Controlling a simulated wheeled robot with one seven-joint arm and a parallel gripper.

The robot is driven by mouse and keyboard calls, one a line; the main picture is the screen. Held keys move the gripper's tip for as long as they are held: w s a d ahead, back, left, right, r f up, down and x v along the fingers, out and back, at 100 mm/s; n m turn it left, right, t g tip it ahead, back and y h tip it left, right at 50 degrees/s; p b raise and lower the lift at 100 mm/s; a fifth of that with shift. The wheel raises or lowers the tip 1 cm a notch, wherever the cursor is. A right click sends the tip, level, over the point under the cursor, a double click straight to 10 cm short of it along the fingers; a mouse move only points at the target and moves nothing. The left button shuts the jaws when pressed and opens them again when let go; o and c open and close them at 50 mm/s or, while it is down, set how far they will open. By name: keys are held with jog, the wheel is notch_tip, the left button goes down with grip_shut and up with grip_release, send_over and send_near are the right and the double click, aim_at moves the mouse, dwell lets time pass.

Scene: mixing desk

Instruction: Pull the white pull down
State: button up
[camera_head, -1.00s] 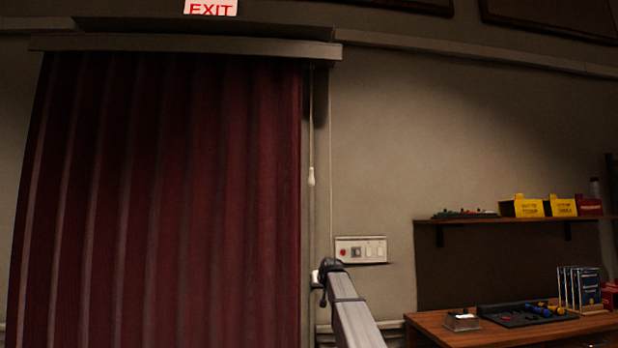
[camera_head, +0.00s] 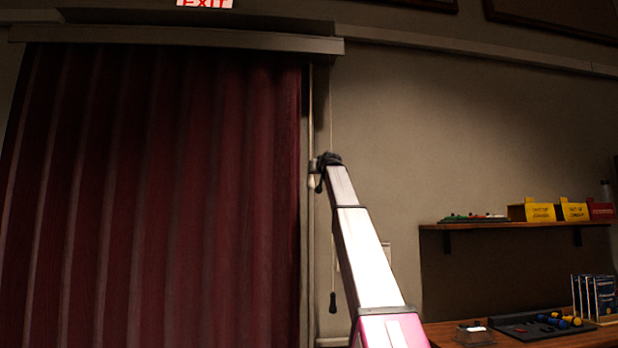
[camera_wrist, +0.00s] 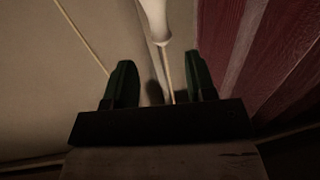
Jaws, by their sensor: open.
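The white pull (camera_head: 311,182) hangs on a thin pale cord beside the right edge of the red curtain. In the wrist view the white pull (camera_wrist: 155,22) is at the top middle, just beyond the fingertips, with its cord running between the two fingers. My gripper (camera_head: 319,167) is up at the height of the pull and partly covers it and the cord in the head view. In the wrist view my gripper (camera_wrist: 160,75) is open, its two dark green fingers apart on either side of the cord. No contact with the pull can be made out.
The red curtain (camera_head: 160,190) fills the left. A dark pull (camera_head: 333,302) hangs on a second cord to the right of the white one. A wall switch panel (camera_head: 387,252) is mostly hidden behind my arm. A shelf (camera_head: 470,226) and desk (camera_head: 440,335) stand at right.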

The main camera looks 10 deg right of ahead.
jog(key=w, duration=0.3)
jog(key=w+a, duration=0.1)
jog(key=w, duration=0.6)
jog(key=shift+w+a, duration=0.35)
jog(key=shift+f, duration=0.1)
grip_shut()
notch_tip(320, 180, down, 56)
jog(key=shift+s+r, duration=0.1)
jog(key=shift+r, duration=0.1)
grip_release()
